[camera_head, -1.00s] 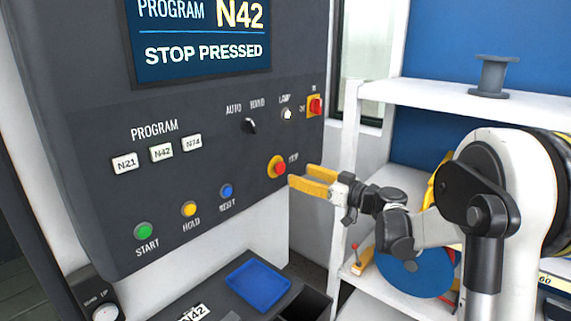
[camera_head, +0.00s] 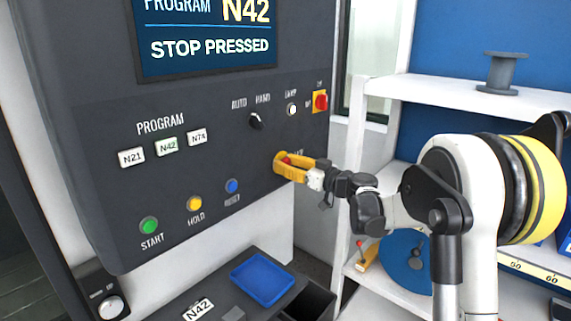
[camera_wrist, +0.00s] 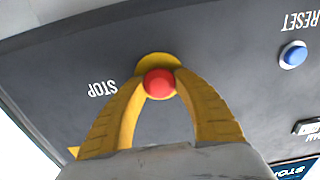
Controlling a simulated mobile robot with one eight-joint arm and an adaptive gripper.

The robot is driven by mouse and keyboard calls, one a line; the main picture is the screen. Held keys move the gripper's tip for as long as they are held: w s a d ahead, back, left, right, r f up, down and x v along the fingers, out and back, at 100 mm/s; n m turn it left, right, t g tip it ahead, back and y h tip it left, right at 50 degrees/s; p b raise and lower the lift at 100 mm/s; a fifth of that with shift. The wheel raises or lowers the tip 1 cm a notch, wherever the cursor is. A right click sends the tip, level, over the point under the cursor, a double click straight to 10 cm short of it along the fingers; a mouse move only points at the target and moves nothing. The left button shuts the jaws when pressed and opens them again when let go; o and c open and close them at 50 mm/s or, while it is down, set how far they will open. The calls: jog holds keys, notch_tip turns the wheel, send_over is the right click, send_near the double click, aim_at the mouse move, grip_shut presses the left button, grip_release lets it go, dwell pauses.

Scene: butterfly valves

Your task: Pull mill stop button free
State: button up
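The red stop button (camera_wrist: 160,83) sits on a yellow collar (camera_wrist: 158,62) on the dark control panel, beside the word STOP. It also shows as a small red spot in the head view (camera_head: 286,159), partly hidden by my fingers. My gripper (camera_head: 288,166) is at the button, coming from the right. In the wrist view its two yellow fingers (camera_wrist: 160,82) converge with one tip on each side of the red cap, seemingly touching it. The screen (camera_head: 207,40) reads N42 and STOP PRESSED.
The red main switch (camera_head: 320,102) is above right of the button, and the blue RESET button (camera_head: 232,186) is to the left. White shelves (camera_head: 450,98) stand to the right. A blue tray (camera_head: 262,280) lies below the panel.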

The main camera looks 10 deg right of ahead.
jog(key=shift+s+d+f+b, duration=0.1)
jog(key=shift+s+d+b, duration=0.15)
jog(key=shift+s+b, duration=0.1)
grip_shut()
jog(key=o, duration=1.2)
grip_release()
jog(key=shift+o, duration=0.2)
jog(key=v, duration=1.2)
jog(key=shift+s, duration=0.1)
